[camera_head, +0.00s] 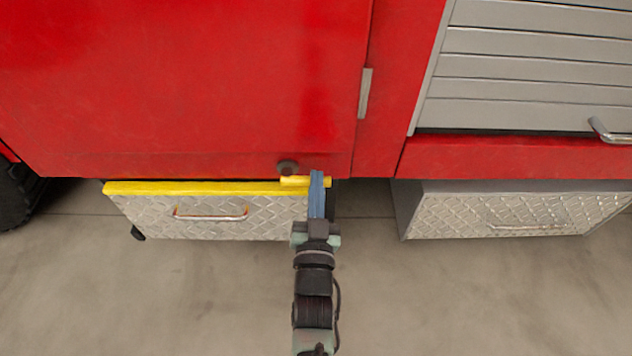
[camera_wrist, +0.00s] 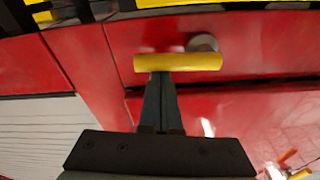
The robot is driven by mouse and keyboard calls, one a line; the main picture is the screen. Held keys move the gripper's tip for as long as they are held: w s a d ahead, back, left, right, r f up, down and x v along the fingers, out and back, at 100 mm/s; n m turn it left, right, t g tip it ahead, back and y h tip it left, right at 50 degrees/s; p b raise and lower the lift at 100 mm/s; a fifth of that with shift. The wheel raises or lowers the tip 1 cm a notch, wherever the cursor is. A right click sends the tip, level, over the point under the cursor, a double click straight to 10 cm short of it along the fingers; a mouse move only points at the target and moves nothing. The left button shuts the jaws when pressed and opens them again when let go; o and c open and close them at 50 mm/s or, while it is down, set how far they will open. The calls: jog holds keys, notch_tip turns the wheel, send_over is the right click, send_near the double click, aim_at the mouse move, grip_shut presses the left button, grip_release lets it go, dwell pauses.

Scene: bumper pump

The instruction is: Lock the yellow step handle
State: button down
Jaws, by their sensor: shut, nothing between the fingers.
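The yellow step handle (camera_head: 294,181) is a short bar lying level at the right end of the yellow-edged step, just under the red body panel. A round dark knob (camera_head: 288,168) sits at its left. My gripper (camera_head: 317,176) is shut and empty, with its fingertips at the handle's right part. In the wrist view the handle (camera_wrist: 190,63) lies across the fingertips (camera_wrist: 160,76), with a grey round knob (camera_wrist: 202,42) behind it. I cannot tell whether the fingers touch the handle.
The diamond-plate step (camera_head: 150,214) with its metal pull handle (camera_head: 210,216) is below the red panel (camera_head: 190,80). A second plated box (camera_head: 520,214) is at the right, under a grey roller shutter (camera_head: 530,70). The concrete floor (camera_head: 180,290) in front is clear.

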jog(key=shift+a+f+m+g+h, duration=0.5)
jog(key=shift+f+m, duration=0.65)
jog(key=shift+m, duration=1.75)
jog(key=shift+a+f+m+g+h, duration=0.2)
jog(key=shift+a+f+m, duration=0.75)
jog(key=shift+m, duration=1.95)
jog(key=shift+a+f+m+g+h, duration=0.3)
jog(key=shift+f+m, duration=1.05)
jog(key=shift+m, duration=1.55)
jog(key=shift+a, duration=0.15)
jog(key=shift+s, duration=0.1)
